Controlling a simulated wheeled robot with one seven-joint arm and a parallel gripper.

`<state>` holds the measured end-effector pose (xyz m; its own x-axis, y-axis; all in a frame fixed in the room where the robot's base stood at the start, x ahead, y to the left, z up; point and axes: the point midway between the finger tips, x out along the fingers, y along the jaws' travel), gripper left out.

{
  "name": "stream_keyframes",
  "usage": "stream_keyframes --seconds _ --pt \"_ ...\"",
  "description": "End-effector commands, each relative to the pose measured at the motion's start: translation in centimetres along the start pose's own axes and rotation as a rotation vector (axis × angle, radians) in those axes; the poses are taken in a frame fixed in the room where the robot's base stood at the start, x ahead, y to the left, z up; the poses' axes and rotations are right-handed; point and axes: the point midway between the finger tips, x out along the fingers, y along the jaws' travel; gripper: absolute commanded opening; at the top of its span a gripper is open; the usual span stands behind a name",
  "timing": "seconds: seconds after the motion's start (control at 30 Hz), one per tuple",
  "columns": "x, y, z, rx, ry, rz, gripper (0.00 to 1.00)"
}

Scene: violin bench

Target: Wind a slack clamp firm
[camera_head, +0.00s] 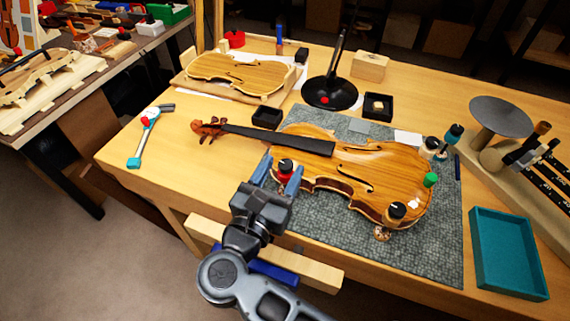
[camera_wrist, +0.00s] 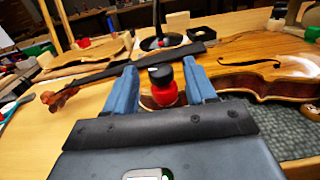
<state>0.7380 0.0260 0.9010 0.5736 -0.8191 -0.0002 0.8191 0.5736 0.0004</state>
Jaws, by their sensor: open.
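A violin (camera_head: 365,172) lies on a grey mat, its neck pointing left. Several small clamps sit around its edge. One clamp with a black top and red body (camera_head: 285,168) is at the near left edge of the body; it also shows in the wrist view (camera_wrist: 163,92). Two black-topped clamps stand at the near right (camera_head: 397,210) and far right (camera_head: 431,146), and a green one (camera_head: 430,180) is at the right end. My gripper (camera_head: 282,175) is open, with one blue finger on each side of the red clamp. I cannot tell whether the fingers touch it.
A teal tray (camera_head: 508,255) is at the right, beside a grey round-topped stand (camera_head: 499,112). A black lamp base (camera_head: 330,95) and an unfinished violin body (camera_head: 235,75) are behind. A teal-handled tool (camera_head: 146,135) lies left. The left front tabletop is mostly clear.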

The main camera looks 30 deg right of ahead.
Motion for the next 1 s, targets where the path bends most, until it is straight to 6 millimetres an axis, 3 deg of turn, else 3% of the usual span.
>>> stream_keyframes --seconds 0.1,0.33,1.0 --pt "-2.2 0.1 -0.3 0.001 0.001 0.004 0.55" --pt "-4.8 0.1 -0.1 0.000 0.000 0.002 0.55" --pt "-5.2 -0.2 -0.1 -0.011 -0.004 0.003 0.55"
